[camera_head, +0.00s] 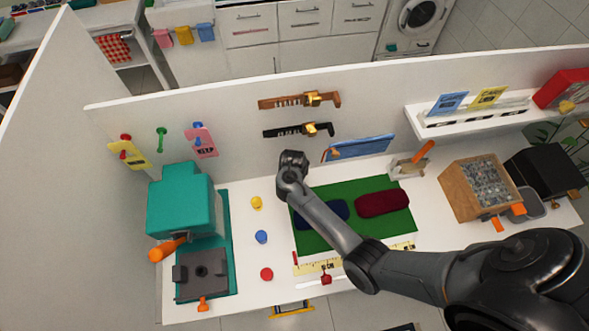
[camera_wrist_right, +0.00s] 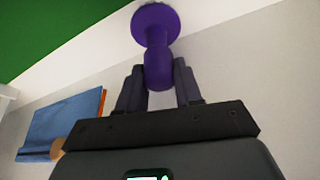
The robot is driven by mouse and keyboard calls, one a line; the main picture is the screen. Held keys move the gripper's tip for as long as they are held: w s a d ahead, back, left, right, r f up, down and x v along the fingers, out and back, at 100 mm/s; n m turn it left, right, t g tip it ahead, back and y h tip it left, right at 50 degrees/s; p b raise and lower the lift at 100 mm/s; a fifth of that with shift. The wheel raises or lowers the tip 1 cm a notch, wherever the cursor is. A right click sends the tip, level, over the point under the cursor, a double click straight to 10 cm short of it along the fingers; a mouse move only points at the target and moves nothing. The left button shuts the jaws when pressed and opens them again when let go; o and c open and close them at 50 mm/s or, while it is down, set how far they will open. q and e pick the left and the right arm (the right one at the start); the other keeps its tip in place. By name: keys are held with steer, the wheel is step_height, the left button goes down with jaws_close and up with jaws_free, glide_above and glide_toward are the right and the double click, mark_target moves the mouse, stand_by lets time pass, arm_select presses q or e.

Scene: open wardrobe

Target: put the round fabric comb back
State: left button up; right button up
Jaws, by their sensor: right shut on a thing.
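My right gripper (camera_wrist_right: 158,70) is shut on the handle of a purple thing (camera_wrist_right: 155,22) with a round disc head, which I take to be the round fabric comb. The disc sticks out beyond the fingertips, and the handle sits between the fingers. In the camera_head view the end of my right arm (camera_head: 291,163) is near the back wall, above the green mat's left end. It hides the fingers and the purple thing there. My left gripper is not in view.
Red, green and blue pegs (camera_head: 161,137) are on the back wall, left. Two toothed caliper-like tools (camera_head: 300,101) hang beside them. A green mat (camera_head: 345,237) bears blue and dark red pads. A teal machine (camera_head: 180,200) stands left, a wooden box (camera_head: 457,190) right.

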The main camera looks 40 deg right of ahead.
steer(key=shift+f, duration=0.1)
steer(key=o, duration=1)
steer(key=shift+r, duration=0.25)
steer(key=p+v, duration=0.4)
steer(key=v, duration=0.6)
steer(key=s+a+r+n+y, duration=0.1)
steer(key=s+a+r+n, duration=0.2)
steer(key=s, duration=0.4)
steer(key=s+a+r+n+y, duration=0.1)
steer(key=s+a+r+n, duration=0.2)
steer(key=s, duration=0.5)
steer(key=s+a+r+n+y+p, duration=0.1)
steer(key=s+a+r+n, duration=0.2)
steer(key=s+r+n, duration=0.2)
steer(key=s, duration=0.3)
steer(key=shift+s, duration=0.2)
